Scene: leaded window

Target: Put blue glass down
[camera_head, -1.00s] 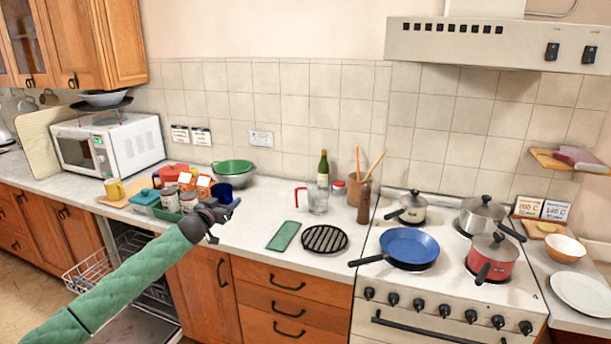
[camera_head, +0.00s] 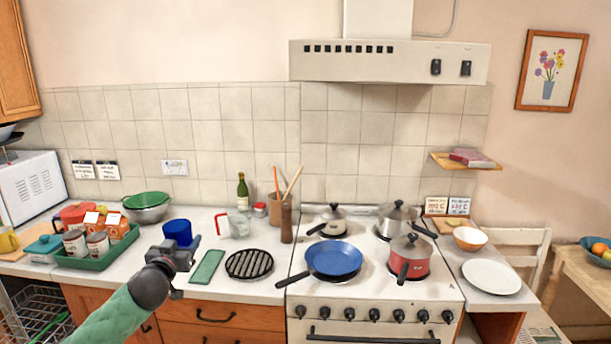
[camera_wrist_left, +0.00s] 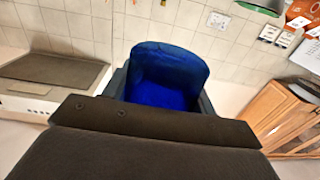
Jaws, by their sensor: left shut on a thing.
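The blue glass (camera_head: 178,231) is at the tip of my left gripper (camera_head: 180,252), in front of the counter's back tiles. In the left wrist view the blue glass (camera_wrist_left: 165,75) sits between the two fingers of my left gripper (camera_wrist_left: 162,98), which is shut on it. The glass looks roughly upright in the head view. Its lower part is hidden by the gripper, and I cannot tell its height above the counter (camera_head: 212,232). My right gripper is not in view.
A green mat (camera_head: 207,267) and a black round trivet (camera_head: 249,264) lie right of the gripper. A red-handled clear jug (camera_head: 238,224) stands behind them. A green tray (camera_head: 92,260) with jars is at the left. A blue pan (camera_head: 333,258) sits on the stove.

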